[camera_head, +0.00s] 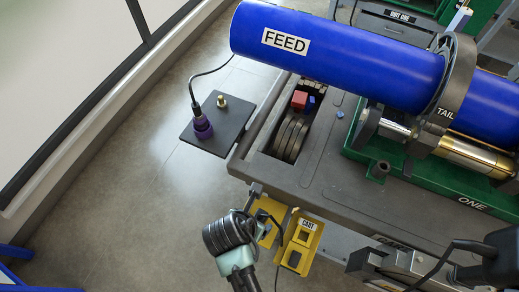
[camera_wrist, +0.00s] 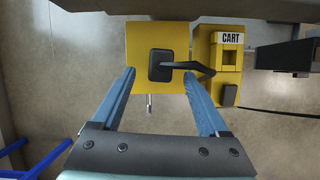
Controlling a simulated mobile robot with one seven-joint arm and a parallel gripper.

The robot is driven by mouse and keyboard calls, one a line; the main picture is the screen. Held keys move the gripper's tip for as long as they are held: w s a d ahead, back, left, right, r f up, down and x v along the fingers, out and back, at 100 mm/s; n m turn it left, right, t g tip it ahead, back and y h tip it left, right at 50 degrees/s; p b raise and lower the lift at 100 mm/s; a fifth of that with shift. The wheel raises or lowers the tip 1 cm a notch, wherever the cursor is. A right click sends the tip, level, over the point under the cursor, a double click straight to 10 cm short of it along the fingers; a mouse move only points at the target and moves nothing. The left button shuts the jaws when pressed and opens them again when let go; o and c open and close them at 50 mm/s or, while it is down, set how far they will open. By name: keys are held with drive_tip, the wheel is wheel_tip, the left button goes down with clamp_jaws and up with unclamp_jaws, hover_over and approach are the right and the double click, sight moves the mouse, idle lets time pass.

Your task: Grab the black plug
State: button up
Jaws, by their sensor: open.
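The black plug (camera_wrist: 160,68) sits against a yellow plate (camera_wrist: 140,40) in the wrist view, with a thick black cable bending off to its right. My gripper (camera_wrist: 159,74) is open, its two blue fingers reaching over the yellow plate, one on each side of the plug. A gap shows between the plug and each finger, and nothing is held. How deep the plug lies between the fingers cannot be told. In the head view my arm comes up from the bottom to the yellow parts at the cart's front edge, and the plug cannot be made out clearly.
A yellow CART bracket (camera_wrist: 226,62) stands close to the right of the plate; it also shows in the head view (camera_head: 300,241). The grey cart (camera_head: 330,190) carries a blue FEED pipe (camera_head: 340,60). Open floor lies left.

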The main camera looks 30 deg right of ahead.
sight(258, 219)
drive_tip(key=shift+x, duration=2.8)
drive_tip(key=shift+r, duration=0.1)
clamp_jaws()
